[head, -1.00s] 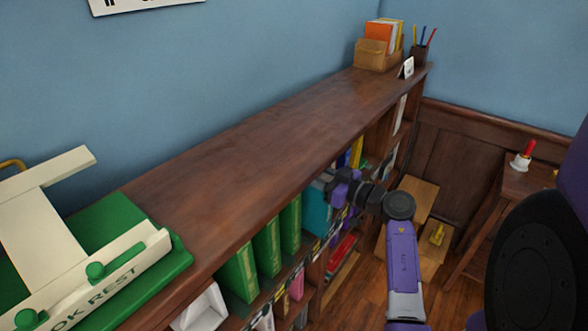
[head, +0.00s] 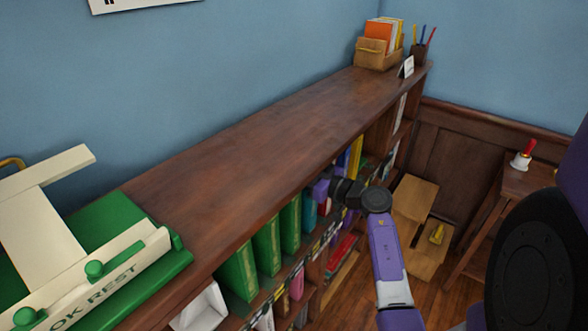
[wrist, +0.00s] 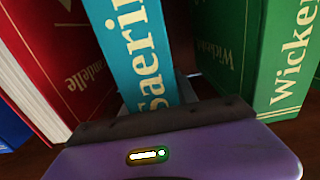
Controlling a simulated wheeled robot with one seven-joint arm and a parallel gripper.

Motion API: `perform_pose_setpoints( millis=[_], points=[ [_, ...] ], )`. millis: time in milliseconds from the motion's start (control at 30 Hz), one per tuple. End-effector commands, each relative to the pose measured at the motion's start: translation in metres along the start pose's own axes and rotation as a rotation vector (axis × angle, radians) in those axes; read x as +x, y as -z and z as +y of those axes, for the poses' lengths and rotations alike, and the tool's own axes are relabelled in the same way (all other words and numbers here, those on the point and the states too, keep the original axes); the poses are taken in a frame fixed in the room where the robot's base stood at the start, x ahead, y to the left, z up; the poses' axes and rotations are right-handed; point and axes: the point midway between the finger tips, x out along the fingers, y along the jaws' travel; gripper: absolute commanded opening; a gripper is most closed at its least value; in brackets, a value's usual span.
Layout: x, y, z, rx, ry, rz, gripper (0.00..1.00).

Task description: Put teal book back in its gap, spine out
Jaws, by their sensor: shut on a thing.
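The teal book (wrist: 138,45) stands in the shelf row in the wrist view, its lettered spine facing my gripper. A red book (wrist: 62,55) is on its left and green books (wrist: 230,45) are on its right, with a dark space between teal and green. In the head view the teal book (head: 309,213) shows as a small strip beside the green books (head: 266,245). My gripper (head: 322,190) is at the shelf front, shut on the teal book; its fingertips are mostly hidden. How deep the book sits cannot be told.
The bookcase top (head: 250,150) runs above my gripper. A green and cream book rest (head: 120,270) stands on it at near left; a wooden box (head: 375,53) is at the far end. A wooden step (head: 415,200) and a side table (head: 520,185) stand right of the shelf.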

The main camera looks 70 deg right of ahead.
Motion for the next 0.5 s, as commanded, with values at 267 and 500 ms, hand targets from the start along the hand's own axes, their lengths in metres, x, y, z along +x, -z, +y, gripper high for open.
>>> perform_pose_setpoints(
  millis=[267,500],
  points=[
    [-0.0001,0.0025,0.0004,-0.002,-0.001,0.004,0.0],
    [-0.0003,-0.0035,0.0002,-0.001,0.0,0.002,0.44]
  ],
)
